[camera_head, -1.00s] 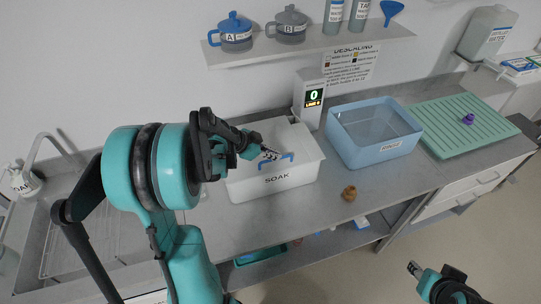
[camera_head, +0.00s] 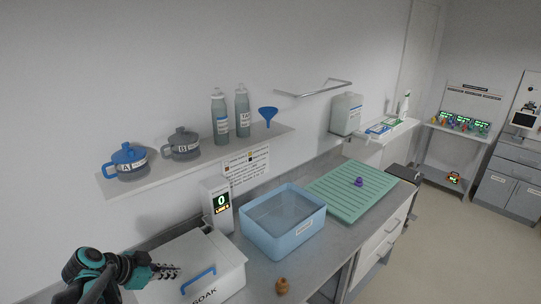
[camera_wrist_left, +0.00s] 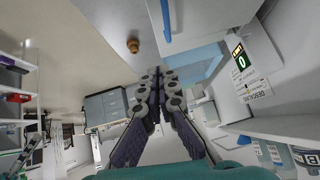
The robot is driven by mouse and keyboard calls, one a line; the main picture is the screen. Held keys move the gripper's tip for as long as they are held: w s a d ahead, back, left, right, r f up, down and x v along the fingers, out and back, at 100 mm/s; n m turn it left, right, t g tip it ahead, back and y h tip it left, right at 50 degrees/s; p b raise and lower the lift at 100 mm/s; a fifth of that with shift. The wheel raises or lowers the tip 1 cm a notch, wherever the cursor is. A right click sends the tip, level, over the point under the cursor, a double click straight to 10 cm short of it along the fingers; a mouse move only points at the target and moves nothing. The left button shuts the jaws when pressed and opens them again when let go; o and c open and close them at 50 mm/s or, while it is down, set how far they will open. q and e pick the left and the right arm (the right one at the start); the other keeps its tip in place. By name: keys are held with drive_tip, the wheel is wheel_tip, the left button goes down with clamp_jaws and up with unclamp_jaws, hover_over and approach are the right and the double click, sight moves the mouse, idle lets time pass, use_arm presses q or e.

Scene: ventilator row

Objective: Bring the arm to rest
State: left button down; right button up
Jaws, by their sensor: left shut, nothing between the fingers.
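My left gripper (camera_head: 172,270) is at the lower left of the head view, its fingers together and empty. It is over or beside the left part of the white SOAK box (camera_head: 226,262), which has a blue handle (camera_head: 198,279); I cannot tell whether it touches. In the left wrist view the fingers of the left gripper (camera_wrist_left: 160,78) lie close together with nothing between them. The SOAK box (camera_wrist_left: 205,18) shows at the top there. My right gripper is outside both present views.
A blue water-filled bin (camera_head: 285,243) stands beside the counter display (camera_head: 222,205). A brown knob-like piece (camera_head: 282,286) lies at the counter's front. A green ribbed mat (camera_head: 340,190) holds a purple piece (camera_head: 359,182). A shelf (camera_head: 205,162) with jugs (camera_head: 127,161) and bottles hangs above.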

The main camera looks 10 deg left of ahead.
use_arm(q)
drive_tip(key=s+d+f+n+y+b, duration=0.5)
drive_tip(key=s+d+f+n+b, duration=0.3)
drive_tip(key=s+d+f+b, duration=0.4)
drive_tip(key=d+f+b, duration=0.3)
drive_tip(key=d+f, duration=0.1)
drive_tip(key=shift+s+d, duration=0.2)
drive_tip(key=shift+s, duration=0.15)
drive_tip(key=shift+f+g, duration=0.1)
drive_tip(key=shift+g, duration=0.2)
